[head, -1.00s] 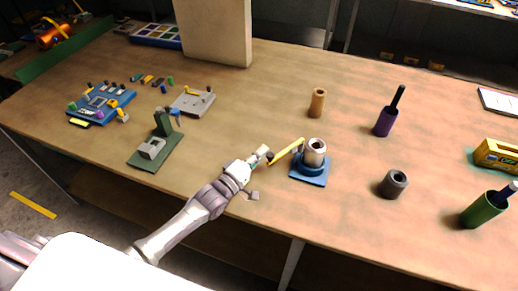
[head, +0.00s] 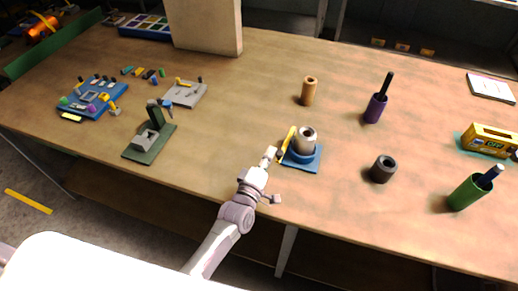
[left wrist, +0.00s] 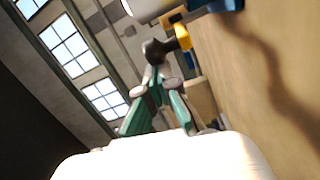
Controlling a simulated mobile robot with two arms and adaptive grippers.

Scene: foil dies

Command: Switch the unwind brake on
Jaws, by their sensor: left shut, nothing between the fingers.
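The unwind brake stands near the front edge of the table, with a blue base (head: 304,163), a pale hollow cylinder (head: 305,141) and a yellow lever (head: 288,142) on its left side. The lever points toward the front edge. In the left wrist view the lever (left wrist: 183,36) ends in a dark knob (left wrist: 155,50). My left gripper (head: 271,154) is shut and empty at the lever's near end. In the wrist view its fingertips (left wrist: 158,82) are right by the knob; I cannot tell whether they touch. My right gripper is not in view.
A dark grey ring (head: 383,169), a tan cylinder (head: 309,91), a purple holder (head: 376,108) and a green holder (head: 468,192) stand to the right and behind. A green press-like stand (head: 150,143) is at the left. The table between it and the brake is clear.

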